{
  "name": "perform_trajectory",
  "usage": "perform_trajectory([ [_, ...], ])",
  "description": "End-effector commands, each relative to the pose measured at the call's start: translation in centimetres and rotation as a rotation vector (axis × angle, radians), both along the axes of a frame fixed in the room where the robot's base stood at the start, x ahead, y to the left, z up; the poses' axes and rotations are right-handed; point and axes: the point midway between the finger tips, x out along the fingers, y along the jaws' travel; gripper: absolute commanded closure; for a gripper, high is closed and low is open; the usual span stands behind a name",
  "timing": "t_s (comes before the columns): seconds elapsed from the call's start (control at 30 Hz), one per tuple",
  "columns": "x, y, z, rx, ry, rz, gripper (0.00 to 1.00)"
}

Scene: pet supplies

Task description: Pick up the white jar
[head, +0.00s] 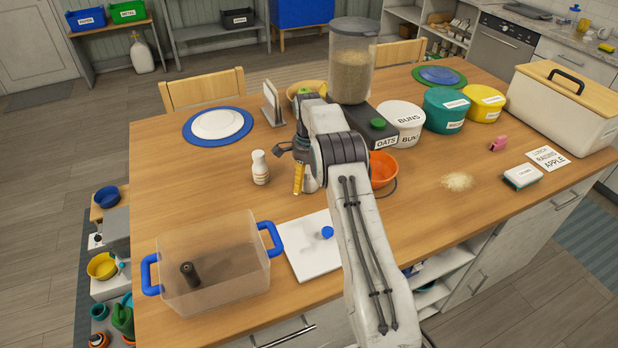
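A small white jar (260,168) with a narrow neck and faint markings stands upright on the wooden table, left of my arm. My gripper (299,157) is just right of it in the picture and looks apart from it. The arm hides much of the gripper, so its fingers do not show clearly. A yellow strip (298,179) shows below the gripper, with a pale thing partly hidden beside it; I cannot tell whether either is held. A larger white tub labelled BUNS (405,117) stands farther right.
A clear bin (213,265) with blue handles holds a dark cylinder. A white board (306,250) with a blue-topped item lies beside it. An orange bowl (382,168) and a grain dispenser (352,70) stand near the arm. The table's left part is mostly clear.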

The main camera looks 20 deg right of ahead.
Motion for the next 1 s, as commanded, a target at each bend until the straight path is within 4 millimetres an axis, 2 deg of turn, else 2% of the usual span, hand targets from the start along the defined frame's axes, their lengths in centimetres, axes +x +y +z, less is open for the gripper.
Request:
perform_trajectory([
  [0.1, 0.00, 0.00, 0.01, 0.000, 0.000, 0.000, 0.13],
  [0.83, 0.00, 0.00, 0.04, 0.000, 0.000, 0.000, 0.78],
  [1.0, 0.01, -0.01, 0.06, 0.000, 0.000, 0.000, 0.79],
])
